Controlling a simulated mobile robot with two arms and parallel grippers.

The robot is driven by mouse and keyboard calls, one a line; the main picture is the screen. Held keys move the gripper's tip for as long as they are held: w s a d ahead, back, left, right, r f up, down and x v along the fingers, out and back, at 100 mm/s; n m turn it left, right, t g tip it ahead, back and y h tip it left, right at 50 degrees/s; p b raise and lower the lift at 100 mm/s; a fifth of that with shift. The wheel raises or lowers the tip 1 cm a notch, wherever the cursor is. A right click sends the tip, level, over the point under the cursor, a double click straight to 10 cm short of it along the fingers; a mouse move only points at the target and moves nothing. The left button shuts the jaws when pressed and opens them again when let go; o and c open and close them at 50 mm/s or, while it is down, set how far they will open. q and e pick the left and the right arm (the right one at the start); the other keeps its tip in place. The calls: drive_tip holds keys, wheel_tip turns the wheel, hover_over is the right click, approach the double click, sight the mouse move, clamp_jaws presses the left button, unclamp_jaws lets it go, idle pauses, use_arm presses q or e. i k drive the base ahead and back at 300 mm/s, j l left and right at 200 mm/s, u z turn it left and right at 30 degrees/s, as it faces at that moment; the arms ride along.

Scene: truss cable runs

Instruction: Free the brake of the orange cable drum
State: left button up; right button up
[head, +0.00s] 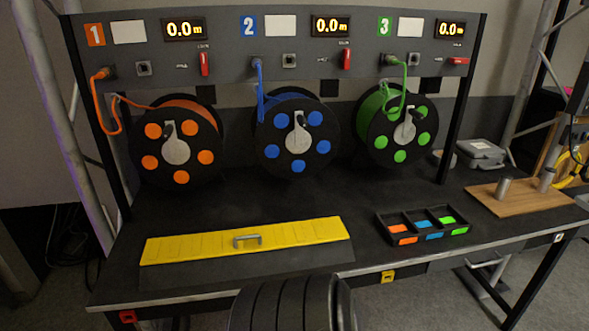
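The orange cable drum (176,146) hangs at the left under the panel marked 1. It has a black flange with orange round spots, a pale hub and a small dark crank handle. Its orange cable (108,110) runs up to a plug at the panel's left. A red brake lever (204,64) on the panel above the drum stands upright. Small lettering lies above and to the left of this lever, too small to read surely. The display (184,29) above reads 0.0 m. Neither of my grippers is in view.
The blue drum (298,136) has an upright red lever (347,59); the green drum's (398,127) lever (457,61) lies level. A yellow cable ramp (200,244), a three-part tray (383,224) and a wooden board (520,203) occupy the bench.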

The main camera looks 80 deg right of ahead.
sight(204, 61)
drive_tip(key=z, duration=2.4)
